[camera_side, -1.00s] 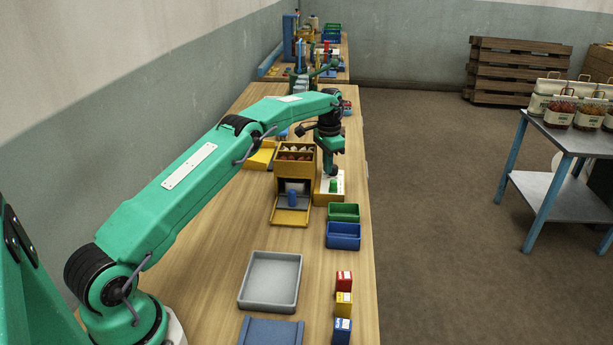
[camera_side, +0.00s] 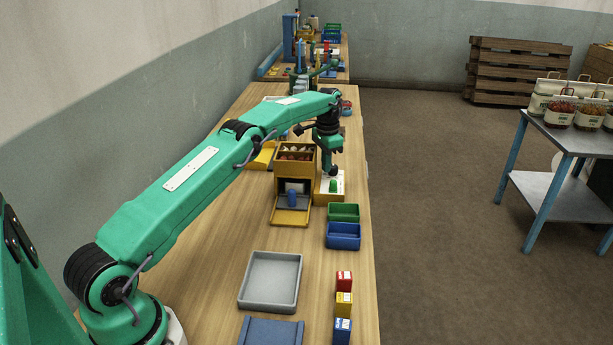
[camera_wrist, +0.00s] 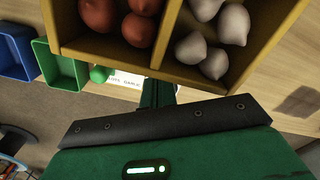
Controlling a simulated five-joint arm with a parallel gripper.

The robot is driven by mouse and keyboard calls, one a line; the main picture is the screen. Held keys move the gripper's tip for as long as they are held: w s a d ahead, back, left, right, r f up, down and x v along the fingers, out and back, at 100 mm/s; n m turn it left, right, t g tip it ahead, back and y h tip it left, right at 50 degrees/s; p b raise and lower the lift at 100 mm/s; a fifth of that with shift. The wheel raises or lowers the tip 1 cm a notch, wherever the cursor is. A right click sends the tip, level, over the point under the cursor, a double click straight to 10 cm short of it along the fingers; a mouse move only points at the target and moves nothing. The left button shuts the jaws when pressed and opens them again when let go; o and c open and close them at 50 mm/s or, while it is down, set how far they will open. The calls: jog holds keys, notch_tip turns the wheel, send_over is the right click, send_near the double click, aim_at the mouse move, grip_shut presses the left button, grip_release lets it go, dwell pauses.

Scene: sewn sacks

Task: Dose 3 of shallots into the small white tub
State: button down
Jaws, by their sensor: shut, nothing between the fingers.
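A wooden dispenser box (camera_side: 281,183) stands on the bench, with two open bins on top. In the wrist view one bin holds red-brown shallots (camera_wrist: 101,13) and the other white bulbs (camera_wrist: 214,62). Its front opening holds a blue part (camera_side: 292,198). Beside it is a yellow block with a white label card (camera_side: 323,185) and a green button (camera_side: 334,186), also in the wrist view (camera_wrist: 99,74). My gripper (camera_side: 332,171) is shut and empty, just above the button in the side view; contact cannot be told. I cannot identify a small white tub.
Green (camera_side: 343,212) and blue (camera_side: 343,236) bins stand in front of the button block. A grey tray (camera_side: 270,306) and red, yellow and blue small boxes (camera_side: 343,304) lie nearer. Bare bench lies between the tray and dispenser.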

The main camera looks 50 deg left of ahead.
jog(key=shift+w+a, duration=0.3)
jog(key=shift+a, duration=0.3)
dwell(0.8)
jog(key=shift+r, duration=0.1)
dwell(0.7)
notch_tip(320, 180, up, 7)
jog(key=s+d, duration=0.1)
jog(key=d, duration=0.1)
jog(key=shift+d, duration=0.1)
dwell(0.3)
jog(key=shift+f, duration=3.6)
jog(key=shift+w, duration=0.2)
jog(key=shift+a, duration=0.6)
jog(key=shift+w+a, duration=0.25)
jog(key=shift+a, duration=0.25)
